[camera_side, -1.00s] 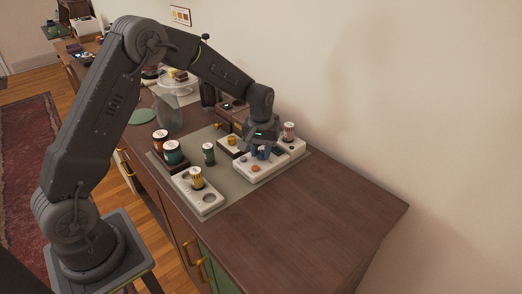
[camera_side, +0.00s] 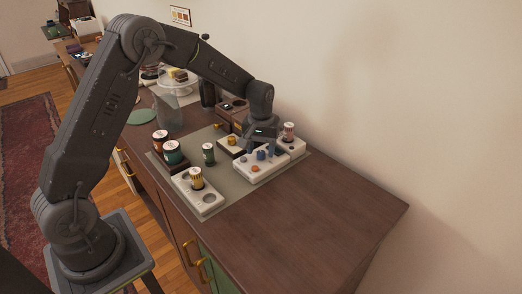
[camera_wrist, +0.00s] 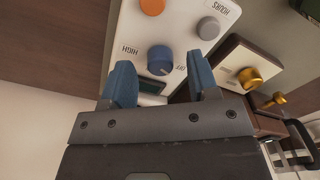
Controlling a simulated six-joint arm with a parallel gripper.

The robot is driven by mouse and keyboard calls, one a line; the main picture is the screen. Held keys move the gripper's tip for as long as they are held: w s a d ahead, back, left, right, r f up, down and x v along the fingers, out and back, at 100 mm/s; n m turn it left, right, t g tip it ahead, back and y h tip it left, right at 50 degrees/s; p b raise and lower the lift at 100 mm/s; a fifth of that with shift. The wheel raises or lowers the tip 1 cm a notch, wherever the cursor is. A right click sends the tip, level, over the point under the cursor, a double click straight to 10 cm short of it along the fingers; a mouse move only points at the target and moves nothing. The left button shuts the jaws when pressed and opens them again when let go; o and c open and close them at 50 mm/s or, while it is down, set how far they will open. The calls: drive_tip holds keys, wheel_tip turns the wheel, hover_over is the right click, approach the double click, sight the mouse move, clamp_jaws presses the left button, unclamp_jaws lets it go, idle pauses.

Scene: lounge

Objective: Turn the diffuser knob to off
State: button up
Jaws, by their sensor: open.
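The diffuser (camera_side: 252,171) is a white panel on the mat. Its blue knob (camera_wrist: 160,58) shows in the wrist view between the labels HIGH on the left and OFF on the right; I cannot tell clearly where its mark points. In the side view the knob (camera_side: 261,155) is small, just below my gripper. My gripper (camera_wrist: 160,66) is open and empty. In the wrist view its blue fingers frame the knob from left and right, apart from it. A dark display (camera_wrist: 152,87) is partly hidden behind the gripper.
An orange button (camera_wrist: 152,6) and a grey knob (camera_wrist: 208,28) marked HOURS sit on the same panel. A box with a brass knob (camera_wrist: 250,79) stands close beside. Several jars, including a green one (camera_side: 173,153), stand left. The right of the cabinet top (camera_side: 330,195) is clear.

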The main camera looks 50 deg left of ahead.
sight(261, 152)
wheel_tip(261, 152, up, 13)
idle(0.3)
drive_tip(key=s+d+r+m+t, duration=0.2)
drive_tip(key=s+d+r, duration=0.15)
drive_tip(key=s, duration=0.45)
drive_tip(key=s+d+r+m+t, duration=0.1)
drive_tip(key=s+d+r+m, duration=0.1)
drive_tip(key=s+r, duration=0.4)
drive_tip(key=s+d+f+m+t, duration=0.1)
drive_tip(key=s+f+m+t, duration=0.1)
drive_tip(key=s, duration=1.1)
drive_tip(key=shift+s+d+f+m+t, duration=0.3)
drive_tip(key=shift+s+d+f+m, duration=0.15)
drive_tip(key=shift+f, duration=0.25)
